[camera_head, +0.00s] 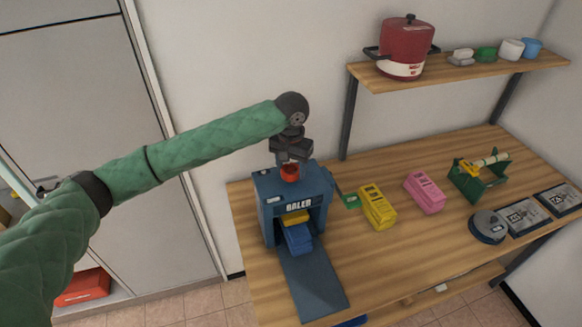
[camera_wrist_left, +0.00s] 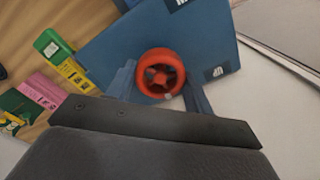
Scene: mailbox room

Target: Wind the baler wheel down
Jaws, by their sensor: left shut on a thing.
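The blue baler (camera_head: 284,188) stands at the left end of the wooden table. Its red wheel (camera_head: 289,173) sits on top; it also shows in the left wrist view (camera_wrist_left: 160,74). My left gripper (camera_head: 290,160) comes down from above and is shut on the wheel, with one finger on each side of it in the left wrist view (camera_wrist_left: 160,88). Under the baler's top, a yellow piece (camera_head: 295,217) shows above a blue block (camera_head: 298,238) in the opening. A blue ramp (camera_head: 312,287) slopes out in front. My right gripper is not in view.
A green piece (camera_head: 351,201) lies right of the baler, beside a yellow bundle (camera_head: 378,208) and a pink bundle (camera_head: 424,192). Farther right are a green stand (camera_head: 480,182) and a grey round object (camera_head: 487,227). A shelf (camera_head: 465,74) holds a red pot (camera_head: 406,47).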

